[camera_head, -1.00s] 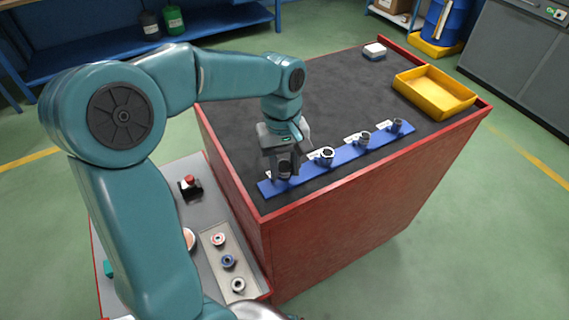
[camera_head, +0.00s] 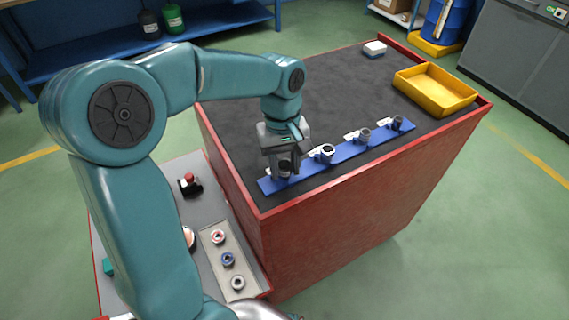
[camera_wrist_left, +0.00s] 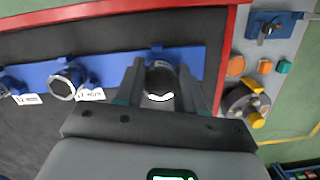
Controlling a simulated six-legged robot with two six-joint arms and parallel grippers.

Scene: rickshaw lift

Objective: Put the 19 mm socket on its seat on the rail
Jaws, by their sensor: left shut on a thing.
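The blue rail (camera_head: 307,171) lies along the near edge of the red bench's dark top. My left gripper (camera_head: 285,170) is over the rail's left end, pointing down. It is shut on a dark socket with a bright rim, taken to be the 19 mm socket (camera_wrist_left: 159,83). In the left wrist view the socket sits between the two fingers (camera_wrist_left: 159,88), over the rail (camera_wrist_left: 113,66). I cannot tell whether it touches its seat, which is hidden. My right gripper is not in view.
Several other sockets stand along the rail, the nearest one (camera_head: 327,153) just right of my gripper, with white labels beside them. A yellow tray (camera_head: 434,91) and a small white-topped box (camera_head: 375,50) are farther back. A side cart holds a grey tray (camera_head: 212,246) with ring-shaped parts.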

